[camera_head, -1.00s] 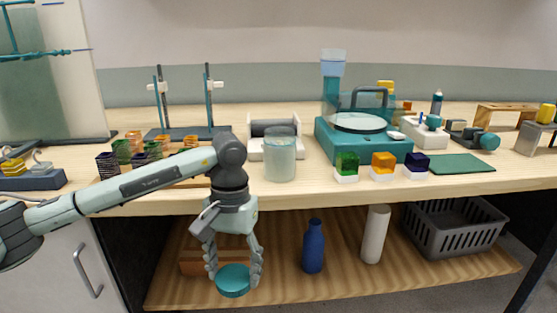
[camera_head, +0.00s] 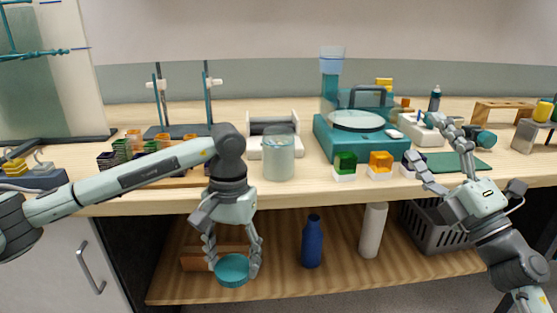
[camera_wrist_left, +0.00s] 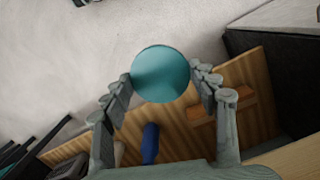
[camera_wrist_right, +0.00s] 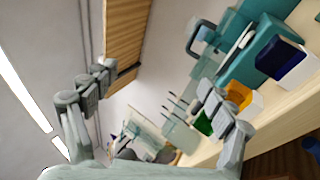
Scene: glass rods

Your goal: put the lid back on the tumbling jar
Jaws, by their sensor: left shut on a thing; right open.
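The teal round lid (camera_head: 232,271) is held between the fingers of my left gripper (camera_head: 233,262), in front of the table and below its top, over the lower shelf. The left wrist view shows the lid (camera_wrist_left: 161,74) gripped by its sides. The tumbling jar (camera_head: 279,157), a cloudy clear cylinder, stands upright near the front edge of the tabletop, up and to the right of the lid. My right gripper (camera_head: 441,155) is open and empty at the right, in front of the table edge, fingers pointing up; it also shows in the right wrist view (camera_wrist_right: 150,95).
A white cradle (camera_head: 258,130) stands behind the jar. A teal machine (camera_head: 350,148) and coloured blocks, green (camera_head: 345,162) and orange (camera_head: 380,161), stand to its right. A rod stand (camera_head: 158,100) is behind left. A blue bottle (camera_head: 312,242) and a white cylinder (camera_head: 373,230) stand on the shelf.

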